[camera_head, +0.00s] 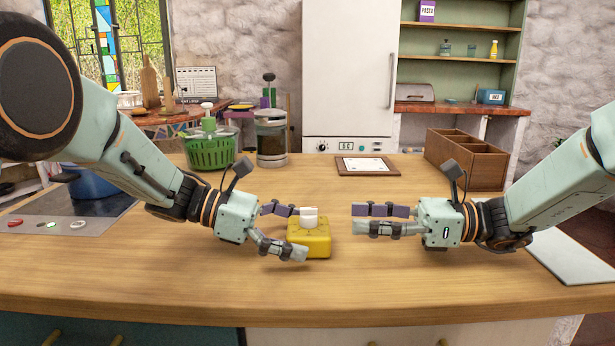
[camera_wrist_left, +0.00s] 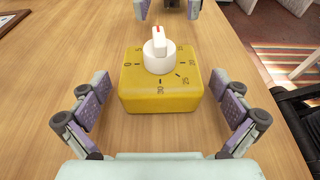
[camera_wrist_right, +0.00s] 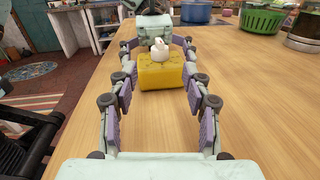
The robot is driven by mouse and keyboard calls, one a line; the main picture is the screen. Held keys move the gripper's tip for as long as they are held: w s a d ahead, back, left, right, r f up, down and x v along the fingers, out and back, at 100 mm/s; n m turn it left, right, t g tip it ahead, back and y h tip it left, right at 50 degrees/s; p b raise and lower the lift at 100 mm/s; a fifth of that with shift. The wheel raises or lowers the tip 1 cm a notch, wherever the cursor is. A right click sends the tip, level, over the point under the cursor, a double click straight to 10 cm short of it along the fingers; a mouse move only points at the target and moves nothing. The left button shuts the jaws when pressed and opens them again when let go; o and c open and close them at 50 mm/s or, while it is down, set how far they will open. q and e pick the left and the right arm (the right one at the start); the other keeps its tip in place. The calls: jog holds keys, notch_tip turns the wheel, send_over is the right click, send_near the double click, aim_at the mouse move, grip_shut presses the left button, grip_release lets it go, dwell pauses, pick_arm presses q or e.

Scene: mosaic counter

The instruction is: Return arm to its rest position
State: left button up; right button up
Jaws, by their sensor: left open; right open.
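My left gripper (camera_head: 288,230) is open, with its fingers around or just short of a yellow kitchen timer (camera_head: 312,240). The timer stands on the wooden counter with a white knob on top. In the left wrist view the timer (camera_wrist_left: 161,85) sits ahead between the spread fingers, with clear gaps on both sides. My right gripper (camera_head: 358,219) is open and empty, to the right of the timer and facing it. In the right wrist view the timer (camera_wrist_right: 161,72) shows beyond its fingers, with my left gripper behind it.
A green basket (camera_head: 210,150), a glass jar (camera_head: 271,138), a framed board (camera_head: 367,166) and a wooden compartment box (camera_head: 466,158) stand towards the back. A blue pot (camera_head: 90,182) on a cooktop (camera_head: 75,212) is at left. The counter's front middle is clear.

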pick_arm(q)
jog(key=shift+d, duration=0.2)
pick_arm(e)
jog(key=shift+s+d, duration=0.2)
jog(key=shift+d, duration=1)
pick_arm(q)
jog(key=shift+a, duration=0.2)
pick_arm(e)
jog(key=shift+s+a+m+t, duration=0.25)
jog(key=shift+m+t, duration=0.05)
jog(key=shift+t, duration=0.2)
pick_arm(q)
jog(key=shift+d, duration=0.1)
pick_arm(e)
jog(key=shift+d, duration=0.1)
pick_arm(q)
jog(key=shift+s+r, duration=0.1)
